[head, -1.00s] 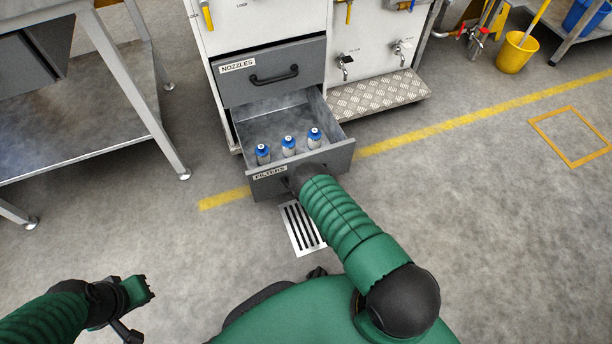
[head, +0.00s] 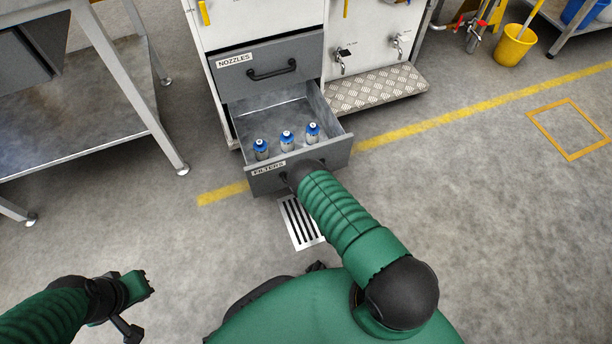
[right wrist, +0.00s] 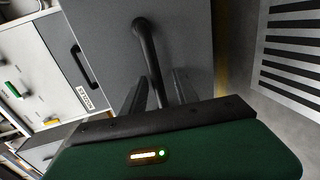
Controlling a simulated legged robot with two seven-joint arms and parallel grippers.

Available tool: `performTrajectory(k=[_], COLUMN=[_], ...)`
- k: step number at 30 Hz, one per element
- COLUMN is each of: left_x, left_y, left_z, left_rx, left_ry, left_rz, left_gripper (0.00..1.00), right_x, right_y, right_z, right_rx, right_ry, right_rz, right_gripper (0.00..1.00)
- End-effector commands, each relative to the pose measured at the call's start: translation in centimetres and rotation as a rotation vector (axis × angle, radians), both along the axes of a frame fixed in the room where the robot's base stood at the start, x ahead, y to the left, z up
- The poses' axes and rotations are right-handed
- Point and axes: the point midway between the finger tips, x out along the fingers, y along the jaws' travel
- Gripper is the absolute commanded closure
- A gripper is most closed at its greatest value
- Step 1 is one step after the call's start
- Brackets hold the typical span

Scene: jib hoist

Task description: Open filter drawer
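The grey filter drawer (head: 333,153), labelled FILTERS, stands pulled out of the white cabinet below the shut NOZZLES drawer (head: 228,85). Three blue-capped filters (head: 286,141) stand inside near its front. My right arm reaches to the drawer front and hides much of it and the right gripper in the head view. In the right wrist view, the dark bar handle (right wrist: 149,52) runs down between the fingers of my right gripper (right wrist: 160,92). The fingers are apart, with a gap beside the bar. My left gripper (head: 140,287) is at lower left, away from the drawer; its fingers are unclear.
A metal table (head: 100,125) stands left of the cabinet. A tread-plate step (head: 375,88) juts out right of the drawer. A floor grate (head: 300,222) lies in front of it. A yellow bucket (head: 514,46) stands at upper right. The floor at right is clear.

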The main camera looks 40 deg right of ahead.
Motion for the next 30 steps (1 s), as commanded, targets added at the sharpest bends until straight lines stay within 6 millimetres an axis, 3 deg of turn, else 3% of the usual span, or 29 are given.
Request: performTrajectory(k=[6, 13, 18, 30], left_x=[0.0, 0.0, 0.0, 0.0], left_y=[0.0, 0.0, 0.0, 0.0], left_z=[3.1, 4.7, 4.9, 4.8], left_rx=[0.000, 0.000, 0.000, 0.000], left_ry=[0.000, 0.000, 0.000, 0.000], left_rz=[0.000, 0.000, 0.000, 0.000], left_gripper=[1.00, 1.00, 1.00, 1.00], right_x=[-5.1, -9.6, -10.6, -10.6], right_y=[1.2, 2.3, 2.6, 2.6], right_z=[1.6, 2.2, 2.2, 2.1], right_rx=[0.001, 0.000, 0.000, 0.000], right_ry=[0.008, 0.005, 0.002, 0.002], right_rz=[0.001, 0.001, 0.001, 0.000], right_gripper=[0.64, 0.64, 0.64, 0.64])
